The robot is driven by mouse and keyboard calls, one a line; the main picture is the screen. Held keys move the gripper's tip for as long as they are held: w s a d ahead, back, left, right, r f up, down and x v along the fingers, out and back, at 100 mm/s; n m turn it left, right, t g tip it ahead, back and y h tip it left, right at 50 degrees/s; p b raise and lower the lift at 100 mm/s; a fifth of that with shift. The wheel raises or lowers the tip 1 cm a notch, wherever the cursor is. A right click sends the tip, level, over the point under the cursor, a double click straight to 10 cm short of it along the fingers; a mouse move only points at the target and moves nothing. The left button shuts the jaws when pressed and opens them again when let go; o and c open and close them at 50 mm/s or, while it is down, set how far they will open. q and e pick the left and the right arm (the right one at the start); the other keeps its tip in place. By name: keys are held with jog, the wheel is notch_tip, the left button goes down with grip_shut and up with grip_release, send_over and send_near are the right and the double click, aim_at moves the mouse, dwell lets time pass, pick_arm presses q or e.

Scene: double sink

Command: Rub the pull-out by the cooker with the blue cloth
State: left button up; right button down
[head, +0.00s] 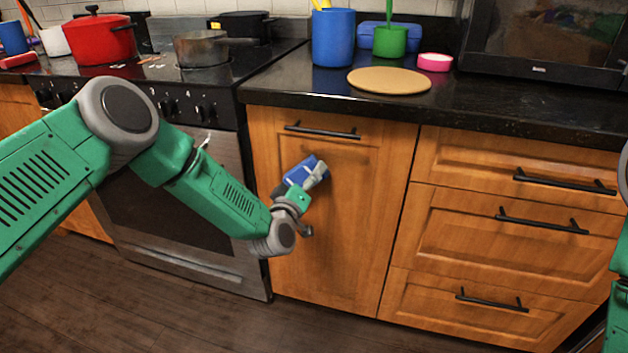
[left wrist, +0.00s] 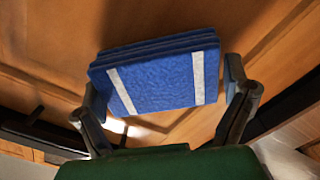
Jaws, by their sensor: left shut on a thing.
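My left gripper (head: 307,184) is shut on the folded blue cloth (head: 301,170), in front of the upper middle of the pull-out (head: 345,230). The pull-out is a tall wooden front beside the cooker, with a black bar handle (head: 320,131) near its top. It is shut. In the left wrist view the cloth (left wrist: 165,75) is blue with two white stripes, between my left gripper's fingers (left wrist: 170,95), close to the wood. I cannot tell whether it touches the panel. At the right edge of the head view only part of my right arm shows, and its gripper is out of view.
The cooker (head: 180,195) stands left of the pull-out, with a red pot (head: 103,40) and a grey pan (head: 200,50) on top. Drawers with black handles (head: 540,220) are to the right. The counter holds a blue container (head: 333,38) and a round board (head: 389,80).

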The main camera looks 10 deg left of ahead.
pick_arm(q)
jog(key=shift+a+r, duration=0.1)
jog(key=shift+a, duration=0.15)
jog(key=shift+s, duration=0.15)
jog(key=s+p, duration=0.2)
jog(key=s, duration=0.1)
jog(key=shift+s+p, duration=0.3)
jog(key=shift+p, duration=0.05)
jog(key=shift+s+p, duration=0.4)
jog(key=shift+s, duration=0.65)
jog(key=shift+s, duration=0.1)
jog(key=s+p, duration=0.1)
jog(key=s, duration=0.1)
jog(key=shift+s+p, duration=0.3)
jog(key=shift+s, duration=0.1)
